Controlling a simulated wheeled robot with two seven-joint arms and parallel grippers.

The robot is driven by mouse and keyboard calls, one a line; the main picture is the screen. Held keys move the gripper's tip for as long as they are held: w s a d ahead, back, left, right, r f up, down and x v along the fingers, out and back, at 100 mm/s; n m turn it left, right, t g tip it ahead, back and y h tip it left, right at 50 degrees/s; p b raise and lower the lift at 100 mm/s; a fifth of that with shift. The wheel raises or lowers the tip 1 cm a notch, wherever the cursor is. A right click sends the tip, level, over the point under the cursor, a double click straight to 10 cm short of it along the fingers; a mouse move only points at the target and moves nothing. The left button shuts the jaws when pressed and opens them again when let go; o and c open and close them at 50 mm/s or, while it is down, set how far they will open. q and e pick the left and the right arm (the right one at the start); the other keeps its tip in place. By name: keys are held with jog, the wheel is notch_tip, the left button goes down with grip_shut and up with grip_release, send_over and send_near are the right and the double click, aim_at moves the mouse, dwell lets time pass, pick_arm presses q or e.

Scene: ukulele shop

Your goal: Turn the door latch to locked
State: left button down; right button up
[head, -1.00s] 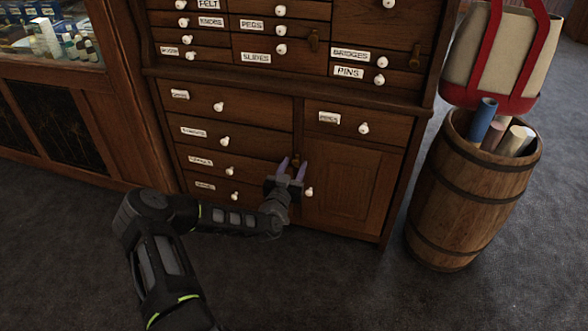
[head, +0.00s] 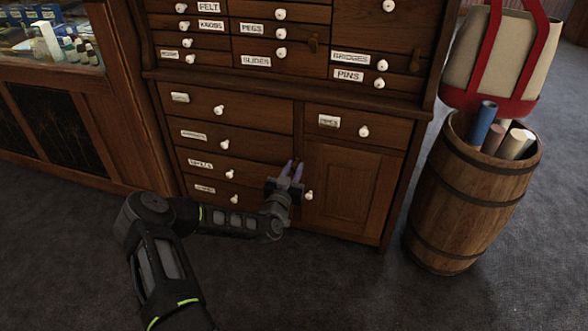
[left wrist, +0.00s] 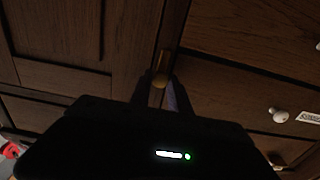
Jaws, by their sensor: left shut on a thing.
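The cabinet door (head: 347,195) is a brown wooden panel at the lower right of the drawer cabinet, with a white knob (head: 309,195). The door latch (left wrist: 161,79) is a small brass piece on the upright beside the door's edge. In the left wrist view its top shows between my fingers, and the rest is hidden. My left gripper (head: 292,171), with purplish fingers, is at the latch and shut on it. The latch's exact angle is hard to tell. My right gripper is not in view.
Small drawers with white knobs (head: 225,145) lie left of the latch. A glass-topped counter (head: 75,90) is at left. Grey carpet in front is clear.

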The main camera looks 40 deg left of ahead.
pick_arm(q)
jog(key=shift+n, duration=0.4)
jog(key=n, duration=0.4)
jog(key=shift+b, duration=0.35)
jog(key=n, duration=0.4)
jog(key=shift+a+n+b, duration=0.1)
jog(key=shift+n+b, duration=0.2)
jog(key=shift+b, duration=0.05)
jog(key=n, duration=0.4)
jog(key=shift+f+n+b, duration=0.1)
jog(key=shift+n+b, duration=0.2)
jog(key=shift+b, duration=0.1)
jog(key=shift+s+n, duration=0.1)
jog(key=shift+n, duration=1.9)
jog(key=shift+b, duration=0.3)
jog(key=c, duration=1.3)
grip_release()
jog(key=shift+o, duration=0.2)
